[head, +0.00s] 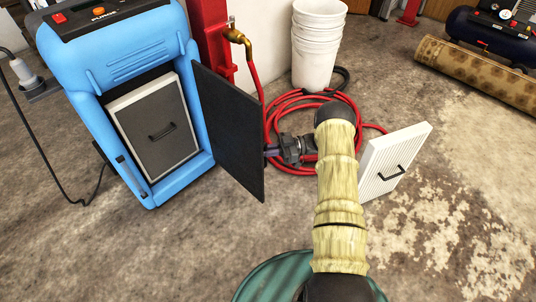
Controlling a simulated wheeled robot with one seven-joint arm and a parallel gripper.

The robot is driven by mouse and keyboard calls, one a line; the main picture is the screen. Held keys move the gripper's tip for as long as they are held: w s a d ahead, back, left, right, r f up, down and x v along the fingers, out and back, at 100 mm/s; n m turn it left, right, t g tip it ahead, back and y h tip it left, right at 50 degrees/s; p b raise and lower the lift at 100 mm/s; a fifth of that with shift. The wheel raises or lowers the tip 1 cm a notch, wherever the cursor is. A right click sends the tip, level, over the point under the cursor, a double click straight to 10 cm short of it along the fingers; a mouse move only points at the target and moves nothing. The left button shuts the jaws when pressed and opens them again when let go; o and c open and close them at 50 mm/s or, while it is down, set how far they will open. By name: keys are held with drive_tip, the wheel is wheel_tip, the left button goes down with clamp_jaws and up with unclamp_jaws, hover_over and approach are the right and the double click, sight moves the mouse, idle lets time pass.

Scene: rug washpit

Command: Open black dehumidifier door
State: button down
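The blue dehumidifier (130,50) stands upright at the left in the head view. Its black door (228,130) is swung wide open to the right, baring a grey panel with a dark handle (155,125) inside. My gripper (271,150) is at the door's right edge, about halfway up, with its fingertips at or very near the edge. The fingers are small and partly merge with the dark door, so I cannot tell whether they hold it or are open or shut.
A red hose (290,105) is coiled behind my gripper, near stacked white buckets (318,45). A white slatted panel (400,155) with a black handle stands right of my arm. A rolled rug (480,72) lies at the upper right. Bare concrete is clear at lower left.

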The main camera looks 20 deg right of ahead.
drive_tip(key=shift+d+f, duration=0.15)
drive_tip(key=shift+d, duration=0.05)
drive_tip(key=c, duration=1.6)
unclamp_jaws()
drive_tip(key=shift+a, duration=0.1)
drive_tip(key=d+p, duration=0.1)
drive_tip(key=d, duration=0.3)
drive_tip(key=d+p, duration=0.1)
drive_tip(key=d, duration=0.3)
drive_tip(key=d+p, duration=0.1)
drive_tip(key=d, duration=0.3)
drive_tip(key=shift+s, duration=0.4)
